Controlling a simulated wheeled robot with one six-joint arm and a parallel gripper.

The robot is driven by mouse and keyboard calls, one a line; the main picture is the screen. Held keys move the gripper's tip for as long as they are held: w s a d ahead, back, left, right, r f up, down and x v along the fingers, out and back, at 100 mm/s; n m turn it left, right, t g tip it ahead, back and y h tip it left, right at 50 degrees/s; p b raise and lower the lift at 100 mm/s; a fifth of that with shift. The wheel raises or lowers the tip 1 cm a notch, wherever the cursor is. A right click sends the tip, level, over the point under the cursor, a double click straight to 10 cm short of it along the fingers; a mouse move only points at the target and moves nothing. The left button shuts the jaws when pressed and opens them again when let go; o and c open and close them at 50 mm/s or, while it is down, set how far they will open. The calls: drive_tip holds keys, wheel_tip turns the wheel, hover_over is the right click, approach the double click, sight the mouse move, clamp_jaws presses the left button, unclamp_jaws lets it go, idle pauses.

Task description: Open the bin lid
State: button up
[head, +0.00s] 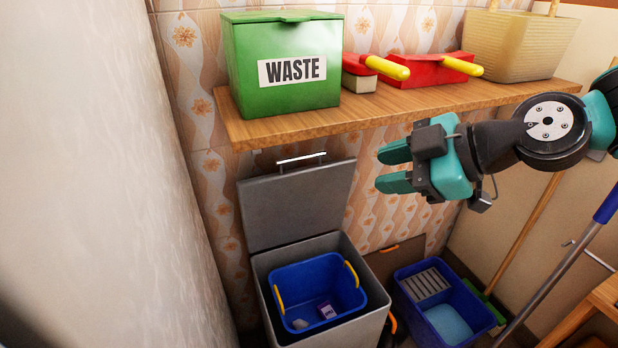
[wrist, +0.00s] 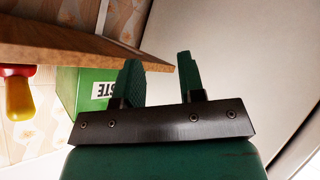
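A grey bin (head: 376,318) stands on the floor below the shelf. Its grey lid (head: 297,205) is up, standing nearly upright at the rear near the tiled wall, with a metal handle (head: 301,159) at its top edge. A blue basket (head: 290,280) with yellow handles sits inside the bin. A green box marked WASTE (head: 285,92) stands on the shelf with its green lid (head: 282,16) closed; it also shows in the wrist view (wrist: 85,90). My gripper (head: 383,168) is open and empty, in the air right of the grey lid and below shelf height. Its fingers (wrist: 158,65) are apart in the wrist view.
The wooden shelf (head: 400,107) holds a brush and red dustpan (head: 422,68) and a woven basket (head: 522,45). A blue mop bucket (head: 446,318) stands right of the grey bin. Broom and mop poles lean at the right. A pale wall (head: 85,180) borders the left.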

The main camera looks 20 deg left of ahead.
drive_tip(key=w+a+f+n+t+y+b, duration=0.2)
drive_tip(key=w+a+f+n+y+b, duration=0.15)
drive_tip(key=w+f, duration=0.3)
drive_tip(key=n+t+b, duration=0.4)
drive_tip(key=n+b, duration=0.1)
approach(302, 158)
drive_tip(key=shift+y, duration=0.35)
drive_tip(key=p+x, duration=0.1)
drive_tip(key=x, duration=0.2)
drive_tip(key=p+x, duration=0.1)
drive_tip(key=x, duration=0.3)
drive_tip(key=p+x, duration=0.1)
drive_tip(key=x, duration=0.2)
drive_tip(key=shift+w+f, duration=0.35)
drive_tip(key=shift+w, duration=0.1)
clamp_jaws()
